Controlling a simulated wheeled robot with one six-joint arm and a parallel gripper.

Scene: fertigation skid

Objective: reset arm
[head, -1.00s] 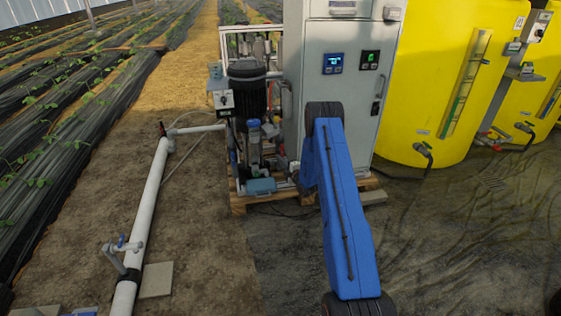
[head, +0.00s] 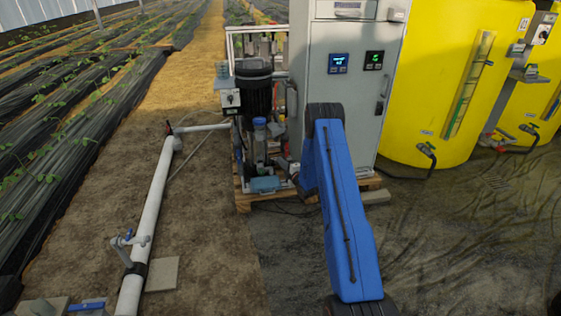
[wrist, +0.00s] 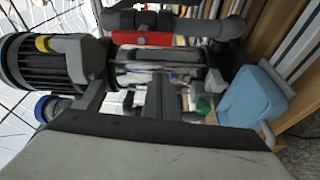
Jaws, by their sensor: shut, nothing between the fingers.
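My blue arm (head: 342,215) reaches forward from the bottom of the head view toward the skid (head: 262,150). My gripper is hidden behind the arm in that view. In the wrist view my gripper (wrist: 168,84) shows as dark grey fingers close together, above the pale housing at the bottom edge. The fingers are shut with nothing seen between them. They point at the skid's pipework; whether they touch anything I cannot tell.
A grey control cabinet (head: 349,95) with two lit displays stands behind the arm. Yellow tanks (head: 440,80) are at right. A white pipe (head: 150,215) runs along the left. A black motor (wrist: 45,62) and blue part (wrist: 250,97) flank the gripper. Open ground lies at lower right.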

